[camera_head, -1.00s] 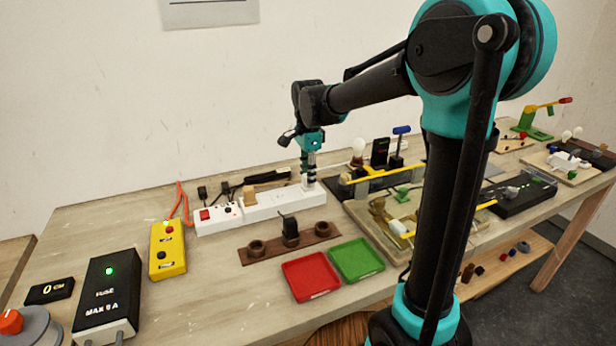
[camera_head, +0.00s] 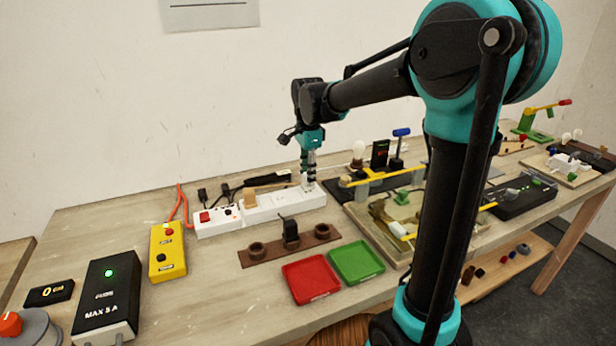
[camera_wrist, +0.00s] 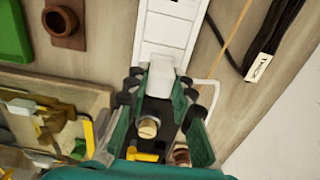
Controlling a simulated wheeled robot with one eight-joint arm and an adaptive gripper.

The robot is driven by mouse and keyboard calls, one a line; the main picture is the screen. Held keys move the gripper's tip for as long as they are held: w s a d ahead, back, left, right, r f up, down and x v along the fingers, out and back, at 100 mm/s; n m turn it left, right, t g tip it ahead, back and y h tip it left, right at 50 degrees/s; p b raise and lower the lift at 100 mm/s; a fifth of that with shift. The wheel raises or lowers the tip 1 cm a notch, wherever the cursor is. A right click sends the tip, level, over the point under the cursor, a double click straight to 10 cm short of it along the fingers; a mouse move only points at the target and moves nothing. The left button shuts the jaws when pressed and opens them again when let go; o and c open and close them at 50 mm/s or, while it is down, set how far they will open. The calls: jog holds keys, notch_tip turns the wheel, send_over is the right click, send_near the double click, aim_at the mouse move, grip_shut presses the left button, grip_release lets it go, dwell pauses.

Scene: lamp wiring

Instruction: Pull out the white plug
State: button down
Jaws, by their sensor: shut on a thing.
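The white plug (camera_wrist: 160,68) sits at the end of the white power strip (camera_wrist: 164,32), with a white cord running off to its right in the wrist view. My gripper (camera_wrist: 160,82) is shut on the white plug. In the head view, my gripper (camera_head: 308,183) points down at the right end of the power strip (camera_head: 265,206), and the plug is mostly hidden between the fingers. The plug is at the strip; I cannot tell whether its pins are fully in the socket.
A brown rack (camera_head: 262,252) with a black plug, a red tray (camera_head: 311,279) and a green tray (camera_head: 357,261) lie in front. A wooden board with lamp parts is close on the right.

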jog(key=shift+r, duration=0.15)
jog(key=shift+r, duration=2.1)
